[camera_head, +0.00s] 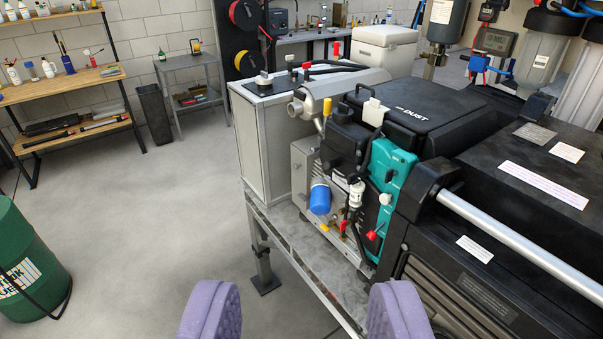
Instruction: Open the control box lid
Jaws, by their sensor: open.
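My gripper (303,312) shows at the bottom edge as two purple ribbed fingers, wide apart with nothing between them. No box is clearly marked as the control box. A large black housing (525,165) with white labels fills the right side; its top is down, and a silver bar handle (495,232) runs along its near edge. Left of it, a black box marked "DUST" (425,105) has a closed lid with a dark handle and a pale latch. My fingers are in front of and below both, touching neither.
A teal and black unit (390,180) with a blue filter (319,197), valves and hoses sits on the metal bench (300,262). A grey cabinet (272,135) stands behind at left. A green drum (25,265) is at far left. The floor (150,225) between is clear.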

